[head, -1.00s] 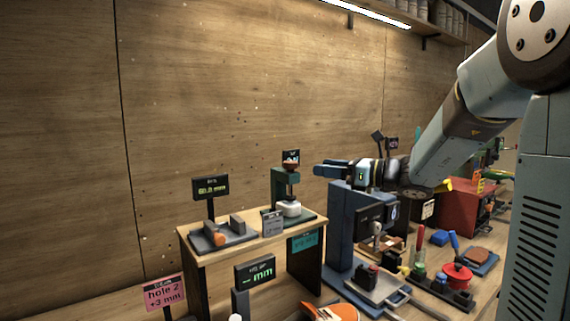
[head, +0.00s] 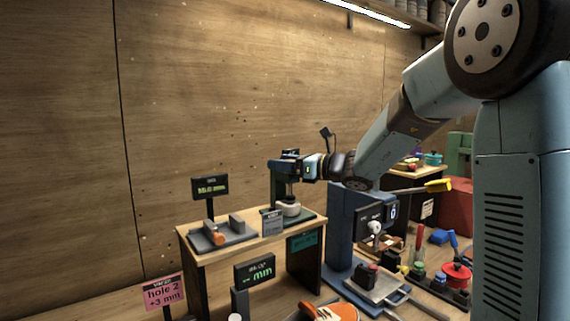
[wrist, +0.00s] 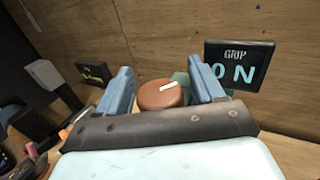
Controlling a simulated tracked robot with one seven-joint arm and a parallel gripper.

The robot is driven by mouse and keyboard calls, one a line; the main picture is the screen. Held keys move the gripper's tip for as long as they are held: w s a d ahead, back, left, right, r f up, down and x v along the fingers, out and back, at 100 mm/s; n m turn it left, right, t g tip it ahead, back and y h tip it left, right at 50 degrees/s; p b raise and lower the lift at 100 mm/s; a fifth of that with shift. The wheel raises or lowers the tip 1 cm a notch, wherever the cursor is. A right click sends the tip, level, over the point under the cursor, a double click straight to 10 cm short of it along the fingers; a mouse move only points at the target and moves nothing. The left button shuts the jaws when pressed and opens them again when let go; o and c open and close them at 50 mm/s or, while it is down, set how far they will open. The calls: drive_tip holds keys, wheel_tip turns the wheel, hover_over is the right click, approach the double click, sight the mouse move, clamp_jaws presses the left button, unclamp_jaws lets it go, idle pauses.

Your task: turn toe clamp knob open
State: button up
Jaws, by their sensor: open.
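The toe clamp (head: 290,209) is a green stand with a white block low on it, on a small wooden bench. My gripper (head: 276,166) is above it in the head view and covers the clamp's top there. In the wrist view the clamp knob (wrist: 160,97) is round and reddish brown with a white pointer bar, tilted slightly up to the right. The blue fingers of my gripper (wrist: 161,75) stand open on either side of the knob, with gaps visible on both sides.
The wooden bench (head: 190,243) also holds a grey gauge fixture (head: 222,236) with a display (head: 210,187) behind it. A tall blue stand (head: 340,240) is close on the right. A plain wooden wall (head: 230,90) is behind.

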drive_tip(key=c, duration=1)
drive_tip(key=shift+r, duration=0.1)
drive_tip(key=shift+n+g+y, duration=0.3)
drive_tip(key=shift+n+g, duration=0.1)
drive_tip(key=shift+g, duration=0.1)
drive_tip(key=n+g+y, duration=0.1)
drive_tip(key=n+g, duration=0.2)
drive_tip(key=g, duration=0.2)
drive_tip(key=shift+s, duration=0.15)
drive_tip(key=shift+s+r+n+g, duration=0.1)
drive_tip(key=shift+s+n+g, duration=0.1)
drive_tip(key=shift+n+g, duration=1.1)
drive_tip(key=shift+s+n+g, duration=0.15)
drive_tip(key=shift+n+g, duration=0.65)
drive_tip(key=shift+g, duration=1)
